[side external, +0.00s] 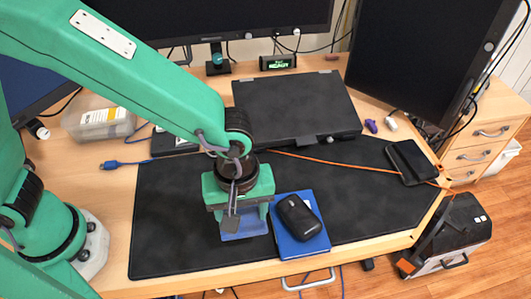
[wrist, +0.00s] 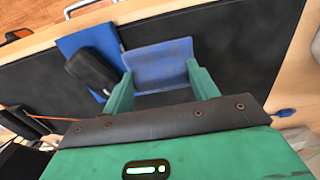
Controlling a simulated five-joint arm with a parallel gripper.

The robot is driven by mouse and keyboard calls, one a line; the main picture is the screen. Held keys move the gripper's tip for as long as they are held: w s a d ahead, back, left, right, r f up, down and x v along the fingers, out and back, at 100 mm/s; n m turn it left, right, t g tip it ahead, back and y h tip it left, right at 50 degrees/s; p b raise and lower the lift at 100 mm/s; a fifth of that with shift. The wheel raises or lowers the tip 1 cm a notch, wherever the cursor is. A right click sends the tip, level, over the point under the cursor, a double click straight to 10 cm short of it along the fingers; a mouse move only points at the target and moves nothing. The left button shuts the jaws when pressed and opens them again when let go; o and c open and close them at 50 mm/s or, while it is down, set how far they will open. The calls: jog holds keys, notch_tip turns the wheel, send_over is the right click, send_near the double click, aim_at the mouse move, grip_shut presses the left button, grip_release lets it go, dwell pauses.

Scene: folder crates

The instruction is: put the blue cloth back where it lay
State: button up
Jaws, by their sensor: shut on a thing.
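The blue cloth (side external: 243,228) is a flat, pale blue square beneath my gripper (side external: 239,208), over the front of the black desk mat. It also shows in the wrist view (wrist: 160,66), spanning the space between the two green fingers of my gripper (wrist: 162,88). My gripper is shut on the cloth and points down. Its body hides part of the cloth in the side view. I cannot tell whether the cloth touches the mat or hangs just above it.
Just right of the cloth lies a blue folder (side external: 297,249) with a black mouse (side external: 298,217) on it. A closed black laptop (side external: 297,105) lies behind. The black mat (side external: 165,215) is clear to the left. The desk's front edge is close.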

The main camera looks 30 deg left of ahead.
aim_at(243, 221)
jog(key=shift+f, duration=3.05)
jog(key=shift+f, duration=0.1)
jog(key=o, duration=1)
jog(key=shift+o, duration=0.2)
notch_tip(243, 221, up, 12)
jog(key=shift+r, duration=0.15)
jog(key=shift+w+a, duration=0.1)
